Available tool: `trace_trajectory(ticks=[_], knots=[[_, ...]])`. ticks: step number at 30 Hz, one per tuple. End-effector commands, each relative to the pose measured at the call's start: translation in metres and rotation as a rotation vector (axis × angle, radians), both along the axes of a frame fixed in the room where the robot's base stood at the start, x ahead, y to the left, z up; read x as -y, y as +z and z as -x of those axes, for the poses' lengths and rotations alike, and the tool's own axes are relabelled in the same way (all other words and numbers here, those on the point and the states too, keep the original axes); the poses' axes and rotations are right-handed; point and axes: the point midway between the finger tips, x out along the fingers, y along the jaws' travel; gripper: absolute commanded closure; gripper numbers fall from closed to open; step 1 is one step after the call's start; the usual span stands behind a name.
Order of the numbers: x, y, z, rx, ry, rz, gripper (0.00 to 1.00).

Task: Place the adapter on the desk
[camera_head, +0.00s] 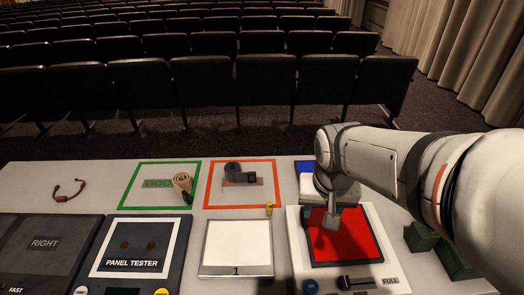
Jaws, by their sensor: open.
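My gripper (332,218) hangs at the end of my arm, above the red panel of a white device on the right of the desk (100,177). It is open, and I see nothing between its fingers, though they are small and partly hidden by the wrist. I cannot tell for certain which thing is the adapter. A small yellow piece (269,209) sits on the desk by the upper right corner of a white pad, left of my gripper. A thin brown cable (68,194) lies curved at the far left.
The panel tester (140,262), a white pad (236,245) and the white device with red panel (345,250) fill the front. Dark green blocks (420,237) stand right.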

Motion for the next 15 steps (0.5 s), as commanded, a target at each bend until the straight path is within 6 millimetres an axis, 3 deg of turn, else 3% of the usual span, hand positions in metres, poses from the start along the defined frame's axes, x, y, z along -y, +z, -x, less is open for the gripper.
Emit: trace_trajectory(ticks=[3,9,15], knots=[[-0.017,-0.023,-0.044,-0.007,-0.099,0.014,0.55],[-0.055,-0.066,-0.112,0.021,-0.272,0.022,0.55],[-0.089,-0.105,-0.152,0.051,-0.389,0.015,0.55]])
